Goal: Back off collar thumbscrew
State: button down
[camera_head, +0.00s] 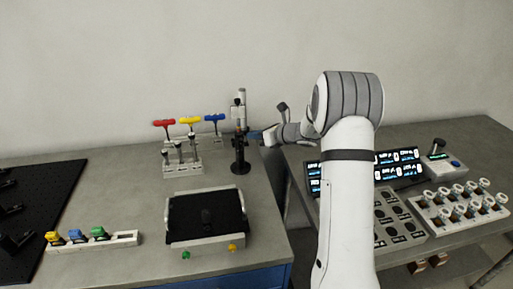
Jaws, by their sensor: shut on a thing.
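A black post (239,152) with a collar stands upright on a round base near the right edge of the left bench. A pale cylindrical piece rises from its top. My gripper (262,136) reaches in from the right at collar height, beside the post. It is shut on the collar thumbscrew, which is small and mostly hidden by the jaws. My white arm fills the middle right of the view.
A rack (183,160) with red, yellow and blue T-handled tools stands left of the post. A black-topped tray (206,215) lies in front. The right bench holds lit displays (398,164) and a knob panel (461,205). A gap separates the benches.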

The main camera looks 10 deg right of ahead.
jog(key=n+b, duration=0.1)
jog(key=b, duration=0.4)
jog(key=f+n+t+h+b, duration=0.1)
jog(key=n+b, duration=0.1)
jog(key=b, duration=0.4)
jog(key=shift+s+a+t+h, duration=0.1)
jog(key=shift+a+t+h, duration=0.1)
jog(key=shift+t+h, duration=0.1)
jog(key=n+t+b, duration=0.1)
jog(key=n+b, duration=0.1)
jog(key=b, duration=0.4)
jog(key=n+t+h+b, duration=0.1)
jog(key=n+b, duration=0.1)
jog(key=b, duration=0.5)
jog(key=shift+s+a+f+h, duration=0.1)
jog(key=shift+s+f+h, duration=0.05)
jog(key=shift+h, duration=0.15)
jog(key=n+t+h+b, duration=0.1)
jog(key=n+t+b, duration=0.1)
jog(key=b, duration=1.1)
jog(key=shift+a+n, duration=0.1)
jog(key=shift+n, duration=0.7)
jog(key=n+b, duration=0.1)
jog(key=b, duration=0.2)
jog(key=shift+t, duration=0.3)
jog(key=shift+b, duration=0.4)
jog(key=shift+r+n+b, duration=0.3)
jog(key=shift+n+b, duration=0.1)
jog(key=shift+b, duration=0.05)
